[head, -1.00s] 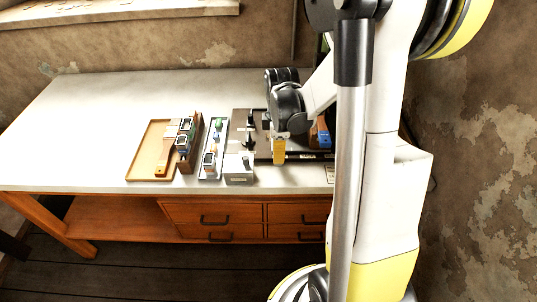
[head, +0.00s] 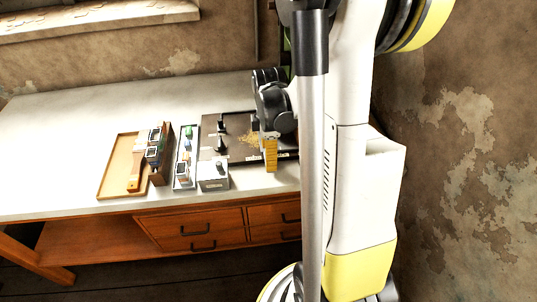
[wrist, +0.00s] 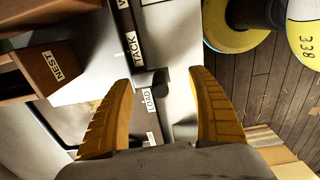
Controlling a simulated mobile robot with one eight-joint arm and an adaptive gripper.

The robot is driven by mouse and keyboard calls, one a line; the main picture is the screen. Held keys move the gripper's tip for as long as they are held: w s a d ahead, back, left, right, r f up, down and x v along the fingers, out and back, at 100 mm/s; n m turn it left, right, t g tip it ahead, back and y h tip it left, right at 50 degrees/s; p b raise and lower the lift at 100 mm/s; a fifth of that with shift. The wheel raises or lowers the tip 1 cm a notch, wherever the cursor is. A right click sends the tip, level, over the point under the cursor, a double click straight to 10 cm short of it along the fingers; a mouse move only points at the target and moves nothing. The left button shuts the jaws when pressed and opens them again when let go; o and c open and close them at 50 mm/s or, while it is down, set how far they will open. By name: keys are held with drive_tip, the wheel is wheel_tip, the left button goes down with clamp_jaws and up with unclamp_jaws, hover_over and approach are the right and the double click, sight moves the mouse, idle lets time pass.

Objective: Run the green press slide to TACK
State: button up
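My gripper (head: 270,155) hangs over the front right part of a dark board on the bench in the head view. In the wrist view my gripper (wrist: 160,105) is open, with two yellow ribbed fingers apart. A dark round knob (wrist: 150,82) shows between the fingers, with no finger visibly touching it. A white TACK label (wrist: 132,47) lies above the knob and a LOAD label (wrist: 149,100) just below it. I cannot tell whether the knob belongs to the green slide. Only a sliver of green (head: 286,62) shows behind my arm in the head view.
A brown block with a NEST label (wrist: 53,66) is left of the fingers. The dark board (head: 215,128) carries black upright parts. A grey box with a knob (head: 213,178), a narrow tray (head: 183,182) and a wooden tray (head: 115,172) stand left.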

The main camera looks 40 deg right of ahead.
wheel_tip(320, 180, up, 8)
drive_tip(key=p, duration=0.6)
drive_tip(key=shift+r, duration=0.1)
